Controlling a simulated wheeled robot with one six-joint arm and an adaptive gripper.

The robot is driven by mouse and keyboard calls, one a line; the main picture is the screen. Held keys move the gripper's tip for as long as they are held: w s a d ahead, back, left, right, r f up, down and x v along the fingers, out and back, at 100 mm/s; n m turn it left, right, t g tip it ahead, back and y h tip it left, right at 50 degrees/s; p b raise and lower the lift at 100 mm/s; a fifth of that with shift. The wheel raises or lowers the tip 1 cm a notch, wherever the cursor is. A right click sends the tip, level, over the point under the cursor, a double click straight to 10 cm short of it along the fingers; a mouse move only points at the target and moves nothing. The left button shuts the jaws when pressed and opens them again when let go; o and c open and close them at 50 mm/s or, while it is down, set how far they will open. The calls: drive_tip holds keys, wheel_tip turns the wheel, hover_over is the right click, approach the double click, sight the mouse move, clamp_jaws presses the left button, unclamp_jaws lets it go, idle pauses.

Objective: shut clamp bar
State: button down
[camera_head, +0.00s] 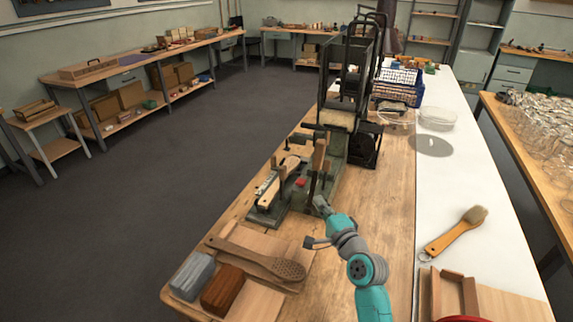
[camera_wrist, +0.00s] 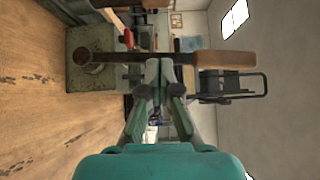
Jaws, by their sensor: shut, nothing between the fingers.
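The clamp bar is a dark metal bar with a wooden handle (camera_head: 319,155); it stands upright on the green fixture (camera_head: 268,213). In the wrist view, which is turned on its side, the bar (camera_wrist: 115,57) runs from a round pivot (camera_wrist: 85,60) on the green base to its wooden handle (camera_wrist: 226,59). My gripper (camera_head: 320,202) is at the near right side of the fixture, by the bar's lower part. In the wrist view my gripper (camera_wrist: 158,68) is shut and empty, its tips right at the bar; I cannot tell whether they touch it.
A pale block (camera_head: 268,187) lies in the fixture. A black frame machine (camera_head: 345,90) stands behind. A brush (camera_head: 455,232) lies right on the white surface.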

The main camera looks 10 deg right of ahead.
sight(282, 184)
drive_tip(key=shift+w+r, duration=0.1)
drive_tip(key=shift+w, duration=0.35)
drive_tip(key=w+a, duration=0.4)
drive_tip(key=w, duration=0.8)
drive_tip(key=shift+a+r, duration=0.2)
drive_tip(key=shift+a, duration=0.2)
drive_tip(key=shift+w, duration=0.1)
drive_tip(key=shift+a, duration=0.1)
